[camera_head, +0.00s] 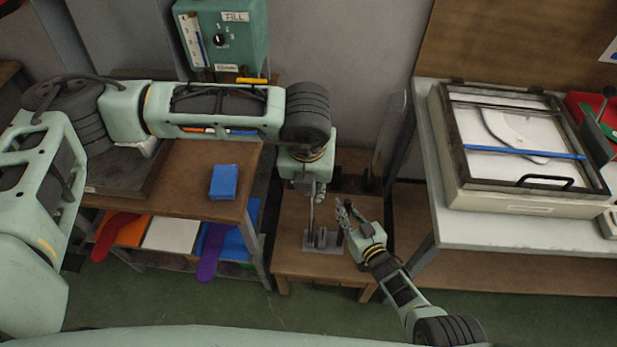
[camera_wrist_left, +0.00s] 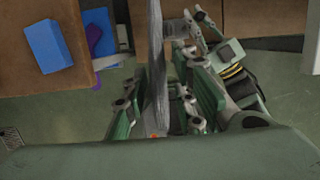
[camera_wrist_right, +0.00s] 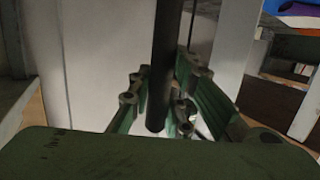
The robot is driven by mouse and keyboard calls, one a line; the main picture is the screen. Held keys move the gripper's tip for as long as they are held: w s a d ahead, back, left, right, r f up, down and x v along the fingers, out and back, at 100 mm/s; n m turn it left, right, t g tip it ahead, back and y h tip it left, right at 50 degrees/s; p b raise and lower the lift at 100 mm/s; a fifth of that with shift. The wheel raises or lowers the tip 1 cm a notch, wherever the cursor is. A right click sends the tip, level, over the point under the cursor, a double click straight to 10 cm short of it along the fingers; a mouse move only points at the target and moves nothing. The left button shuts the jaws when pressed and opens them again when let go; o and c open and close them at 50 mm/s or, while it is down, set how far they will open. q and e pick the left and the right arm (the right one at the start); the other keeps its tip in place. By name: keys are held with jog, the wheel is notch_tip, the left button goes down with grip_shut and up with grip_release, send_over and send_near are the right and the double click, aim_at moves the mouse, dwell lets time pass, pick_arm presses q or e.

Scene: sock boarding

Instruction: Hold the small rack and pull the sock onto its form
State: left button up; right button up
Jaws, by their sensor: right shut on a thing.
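The small rack (camera_head: 323,243) stands on a low wooden table, with a flat grey base and upright parts. My right gripper (camera_head: 345,212) is shut on a dark upright post (camera_wrist_right: 163,70), which seems to belong to the rack. My left gripper (camera_head: 316,190) points down above the rack. A long grey strip (camera_wrist_left: 156,60), sock or form, runs upright between its fingers (camera_wrist_left: 160,105). I cannot tell whether these fingers press on it. A thin grey upright piece (camera_head: 312,212) shows below my left gripper. Where sock and form meet is not clear.
To the left, a brown bench carries a blue block (camera_head: 223,182), with coloured flat pieces (camera_head: 122,232) on the shelf below. To the right, a white table holds a framed press (camera_head: 520,150).

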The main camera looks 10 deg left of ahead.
pick_arm(q)
jog(key=shift+o, duration=0.4)
jog(key=v, duration=1.2)
pick_arm(e)
jog(key=o, duration=0.9)
jog(key=shift+s+d, duration=0.1)
